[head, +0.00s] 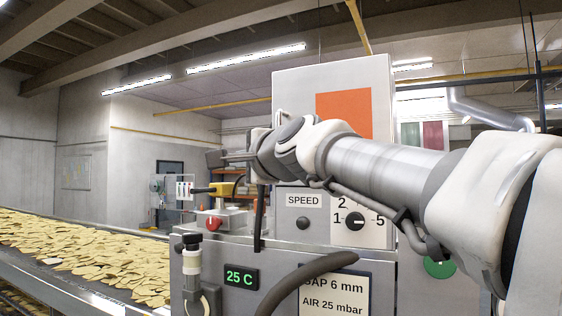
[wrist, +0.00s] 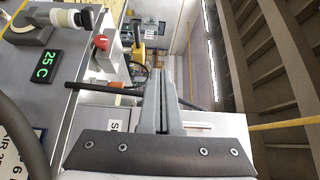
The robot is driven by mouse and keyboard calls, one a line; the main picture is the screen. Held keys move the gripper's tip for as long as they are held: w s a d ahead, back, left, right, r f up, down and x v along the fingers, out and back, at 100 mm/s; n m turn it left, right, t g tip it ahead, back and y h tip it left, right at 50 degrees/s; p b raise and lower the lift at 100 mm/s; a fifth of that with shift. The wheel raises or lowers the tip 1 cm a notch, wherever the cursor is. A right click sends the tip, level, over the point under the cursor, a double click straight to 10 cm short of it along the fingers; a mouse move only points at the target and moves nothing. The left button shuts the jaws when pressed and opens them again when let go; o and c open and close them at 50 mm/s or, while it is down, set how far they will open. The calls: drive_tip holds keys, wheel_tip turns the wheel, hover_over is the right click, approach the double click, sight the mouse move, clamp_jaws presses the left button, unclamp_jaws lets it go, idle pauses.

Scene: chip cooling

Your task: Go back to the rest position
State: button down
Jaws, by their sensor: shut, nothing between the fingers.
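My gripper (head: 222,157) is at the left end of my raised arm in the head view. It points left, in front of the grey machine (head: 286,95) and above its control panel. In the wrist view, which is turned sideways, the two fingers (wrist: 163,85) lie close together with nothing seen between them. The fingers look clear of the panel. My arm hides part of the machine's front.
The panel carries a SPEED dial (head: 355,221), a red knob (head: 213,223), a green 25 C display (head: 241,278) and a green button (head: 440,268). A dark hose (head: 300,280) curves in front. A conveyor of chips (head: 85,255) runs at left. Open air lies above the conveyor.

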drive_tip(key=shift+s+a, duration=0.35)
drive_tip(key=shift+s, duration=0.4)
drive_tip(key=shift+s+a, duration=0.3)
drive_tip(key=shift+s, duration=0.45)
drive_tip(key=s+d+f+n+g+h+b, duration=0.1)
drive_tip(key=s+d+f+n+g+h, duration=0.2)
drive_tip(key=s+d+f, duration=0.4)
drive_tip(key=s+d+f+n+g+h, duration=0.3)
drive_tip(key=s+d+f, duration=0.5)
drive_tip(key=f, duration=1.4)
drive_tip(key=s+d+f+n+g+h+b, duration=0.1)
drive_tip(key=s+d+f+n+g+h, duration=0.2)
drive_tip(key=s+d+f+n, duration=0.2)
drive_tip(key=s+d+f, duration=0.3)
drive_tip(key=d+f, duration=0.3)
drive_tip(key=f, duration=0.3)
drive_tip(key=shift+s+d+f+g+h+b, duration=0.15)
drive_tip(key=shift+g+h+b, duration=0.15)
drive_tip(key=shift+b, duration=0.05)
drive_tip(key=shift+d, duration=0.1)
